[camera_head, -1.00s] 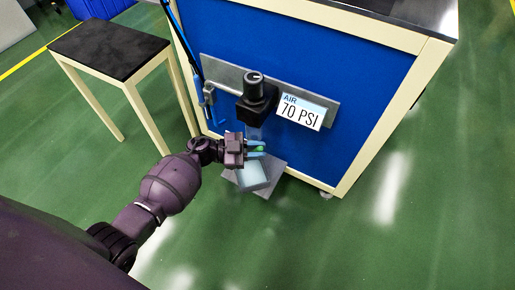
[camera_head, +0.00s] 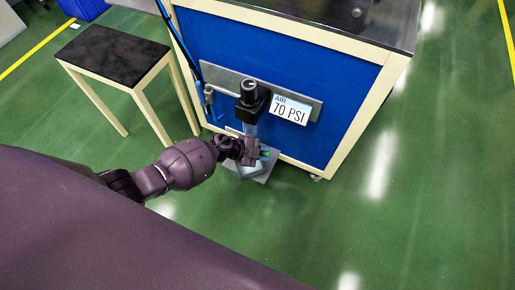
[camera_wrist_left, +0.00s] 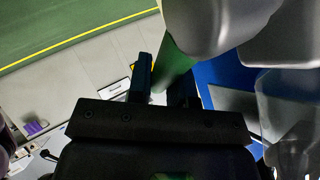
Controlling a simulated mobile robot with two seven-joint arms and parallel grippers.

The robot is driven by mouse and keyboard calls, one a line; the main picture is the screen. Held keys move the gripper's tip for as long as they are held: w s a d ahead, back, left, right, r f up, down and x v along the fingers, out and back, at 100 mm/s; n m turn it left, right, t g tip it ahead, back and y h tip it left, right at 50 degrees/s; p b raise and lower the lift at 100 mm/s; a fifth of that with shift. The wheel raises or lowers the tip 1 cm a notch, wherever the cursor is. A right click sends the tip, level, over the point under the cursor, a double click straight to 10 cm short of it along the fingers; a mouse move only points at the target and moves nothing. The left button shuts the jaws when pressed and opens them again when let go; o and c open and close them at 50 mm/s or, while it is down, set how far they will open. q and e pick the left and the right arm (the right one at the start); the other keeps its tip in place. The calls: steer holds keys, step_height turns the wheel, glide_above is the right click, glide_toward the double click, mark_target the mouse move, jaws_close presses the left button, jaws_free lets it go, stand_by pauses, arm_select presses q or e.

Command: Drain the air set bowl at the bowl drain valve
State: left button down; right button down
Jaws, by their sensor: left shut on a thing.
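The air set (camera_head: 250,104) has a black regulator with a round knob, mounted on a grey plate on the blue bench side. Its clear bowl (camera_head: 251,129) hangs below and is partly hidden by my left gripper (camera_head: 264,154). The gripper is at the bowl's lower end, shut on a small green part that looks like the bowl drain valve (camera_head: 266,153). In the left wrist view, the two dark fingers (camera_wrist_left: 162,88) stand on either side of the green part (camera_wrist_left: 174,66), under a large grey rounded body. My right gripper is not in view.
A pale container (camera_head: 248,171) sits on a small grey shelf (camera_head: 262,179) below the bowl. A sign (camera_head: 290,110) reads AIR 70 PSI. A blue hose (camera_head: 180,40) runs down the bench's left side. A black-topped stool (camera_head: 115,52) stands left. Green floor is open at right.

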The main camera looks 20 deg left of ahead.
arm_select(q)
steer(key=y+p, duration=0.1)
steer(key=f+m+y, duration=0.1)
steer(key=shift+w+d+f+y+p, duration=0.2)
steer(key=shift+y+p, duration=0.1)
steer(key=shift+p, duration=0.1)
steer(key=shift+s+f+y+p, duration=0.2)
steer(key=shift+f+y+p, duration=0.3)
steer(key=shift+f+y, duration=0.35)
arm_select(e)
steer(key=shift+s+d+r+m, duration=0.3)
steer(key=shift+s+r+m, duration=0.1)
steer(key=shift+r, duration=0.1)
arm_select(q)
steer(key=shift+f, duration=0.15)
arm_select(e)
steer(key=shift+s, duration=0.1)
arm_select(q)
steer(key=c, duration=1)
jaws_free()
steer(key=shift+c, duration=0.2)
